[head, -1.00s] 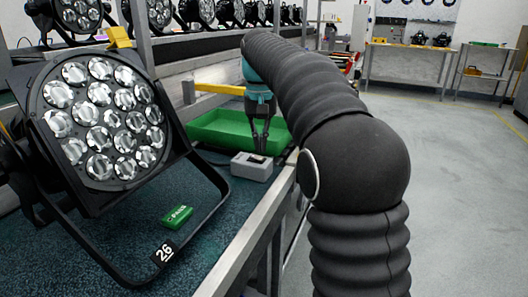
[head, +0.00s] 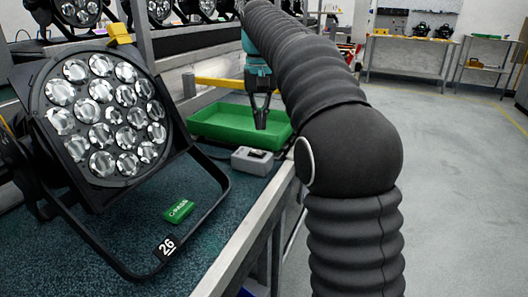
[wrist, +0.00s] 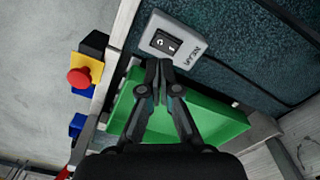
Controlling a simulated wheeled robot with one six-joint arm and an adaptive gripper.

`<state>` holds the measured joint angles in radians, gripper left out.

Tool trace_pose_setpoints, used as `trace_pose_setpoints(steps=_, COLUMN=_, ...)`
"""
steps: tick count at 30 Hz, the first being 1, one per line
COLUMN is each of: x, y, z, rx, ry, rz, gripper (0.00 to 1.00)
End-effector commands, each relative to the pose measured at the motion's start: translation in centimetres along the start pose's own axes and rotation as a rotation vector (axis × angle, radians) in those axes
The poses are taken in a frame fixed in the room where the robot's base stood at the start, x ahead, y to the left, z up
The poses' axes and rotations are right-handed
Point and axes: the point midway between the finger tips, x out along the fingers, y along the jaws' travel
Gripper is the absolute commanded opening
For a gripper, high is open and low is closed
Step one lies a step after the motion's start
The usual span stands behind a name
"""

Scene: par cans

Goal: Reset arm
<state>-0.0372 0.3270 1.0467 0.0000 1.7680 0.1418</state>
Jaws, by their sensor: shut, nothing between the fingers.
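My gripper (head: 261,122) is shut and empty, pointing down above the green tray (head: 203,124) in the head view. In the wrist view my gripper (wrist: 158,66) has its fingertips together over the green tray (wrist: 222,115), near a grey switch box (wrist: 175,43). The switch box also shows in the head view (head: 252,167), on the bench just in front of the tray. My arm comes in from the right, over the bench's edge.
A large par can (head: 105,115) stands in its bracket on the bench at the left, with a green label piece (head: 180,210) beside it. A red emergency button (wrist: 79,78) shows in the wrist view. Open floor (head: 450,180) lies to the right.

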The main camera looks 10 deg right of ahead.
Motion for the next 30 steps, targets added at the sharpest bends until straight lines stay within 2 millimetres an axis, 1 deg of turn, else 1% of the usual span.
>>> trace_pose_setpoints(steps=4, x=-0.1, y=0.1, z=0.6, rx=-0.002, ry=0.010, rz=-0.001, gripper=0.00)
trace_pose_setpoints(steps=8, x=-0.4, y=0.6, z=2.7, rx=-0.008, ry=0.045, rz=-0.006, gripper=0.00)
trace_pose_setpoints(steps=12, x=-0.2, y=1.3, z=6.2, rx=-0.021, ry=0.105, rz=-0.013, gripper=0.00)
trace_pose_setpoints(steps=17, x=0.9, y=2.1, z=10.6, rx=-0.036, ry=0.175, rz=-0.019, gripper=0.00)
trace_pose_setpoints(steps=21, x=2.6, y=2.8, z=14.6, rx=-0.049, ry=0.237, rz=-0.024, gripper=0.00)
trace_pose_setpoints(steps=23, x=3.5, y=3.1, z=16.2, rx=-0.054, ry=0.264, rz=-0.025, gripper=0.00)
trace_pose_setpoints(steps=24, x=4.2, y=3.3, z=17.4, rx=-0.058, ry=0.281, rz=-0.026, gripper=0.00)
trace_pose_setpoints(steps=26, x=5.3, y=3.5, z=19.1, rx=-0.064, ry=0.308, rz=-0.027, gripper=0.00)
trace_pose_setpoints(steps=30, x=8.5, y=4.2, z=23.0, rx=-0.076, ry=0.369, rz=-0.028, gripper=0.00)
